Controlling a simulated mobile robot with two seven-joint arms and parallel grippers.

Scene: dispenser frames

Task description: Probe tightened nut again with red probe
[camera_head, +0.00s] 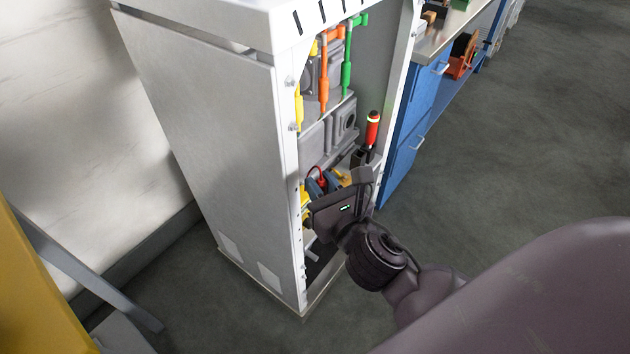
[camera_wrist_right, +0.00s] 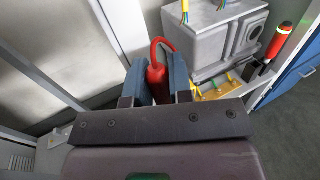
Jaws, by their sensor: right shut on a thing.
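My right gripper (camera_head: 323,183) reaches into the open front of the grey cabinet (camera_head: 215,130), at its lower level. It also shows in the wrist view (camera_wrist_right: 158,72), where its two blue fingers are shut on the red probe (camera_wrist_right: 157,84). The probe's red lead loops up and over between the fingertips; in the head view a small red loop of the probe (camera_head: 316,171) shows above the fingers. The probe's tip is hidden. I cannot make out the tightened nut in either view. My left gripper is not in view.
A grey housing (camera_wrist_right: 215,38) stands just beyond the fingers, with yellow parts (camera_wrist_right: 215,91) below it. A red and black handled tool (camera_head: 372,130) stands upright beside it. Yellow, orange (camera_head: 323,80) and green cables hang above. A blue bench (camera_head: 408,120) stands right of the cabinet.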

